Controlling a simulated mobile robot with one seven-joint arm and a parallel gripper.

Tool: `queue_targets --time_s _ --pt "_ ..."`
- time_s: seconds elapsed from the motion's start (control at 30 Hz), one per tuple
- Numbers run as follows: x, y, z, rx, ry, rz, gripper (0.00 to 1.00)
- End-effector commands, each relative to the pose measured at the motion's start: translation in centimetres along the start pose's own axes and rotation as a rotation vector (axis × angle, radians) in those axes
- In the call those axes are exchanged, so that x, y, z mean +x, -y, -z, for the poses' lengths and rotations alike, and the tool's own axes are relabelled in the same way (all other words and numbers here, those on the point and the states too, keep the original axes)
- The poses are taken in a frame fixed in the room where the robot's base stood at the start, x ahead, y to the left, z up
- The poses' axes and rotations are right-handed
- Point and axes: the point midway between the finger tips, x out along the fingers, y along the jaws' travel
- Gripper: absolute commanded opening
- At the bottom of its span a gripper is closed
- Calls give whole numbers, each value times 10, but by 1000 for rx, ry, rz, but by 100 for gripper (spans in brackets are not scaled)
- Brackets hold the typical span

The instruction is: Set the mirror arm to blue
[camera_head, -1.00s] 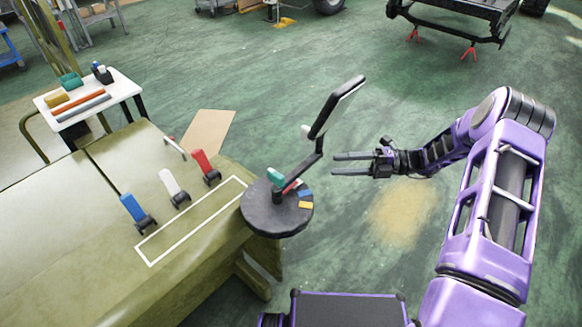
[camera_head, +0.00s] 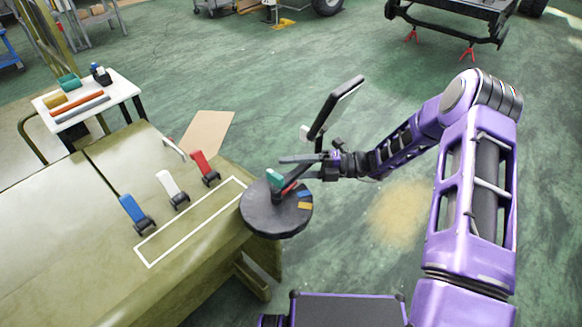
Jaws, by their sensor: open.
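The mirror arm is a thin dark bar rising from a round dark disc (camera_head: 262,222) at the bench's right corner. It carries a tilted, black-backed mirror (camera_head: 333,108) with a pale knob at its lower end. A teal block (camera_head: 275,178) sits at the arm's foot. The disc bears a blue mark (camera_head: 305,194), a yellow mark (camera_head: 305,206) and a red mark (camera_head: 290,187) near the arm. My gripper (camera_head: 290,167) is open, its fingers pointing left at the bar below the mirror. They partly hide the bar; whether they touch it I cannot tell.
Blue (camera_head: 133,209), white (camera_head: 168,184) and red (camera_head: 200,163) levers stand on the olive bench (camera_head: 75,235), beside a white outlined rectangle. A white side table (camera_head: 125,87) with coloured items stands behind. The floor to the right is open.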

Motion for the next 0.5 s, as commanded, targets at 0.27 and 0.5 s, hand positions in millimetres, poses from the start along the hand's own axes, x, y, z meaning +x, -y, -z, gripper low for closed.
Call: queue_targets --time_s 0.27,0.5 --pt "0 0 0 0 0 0 15" --pt "0 0 0 0 0 1 0"
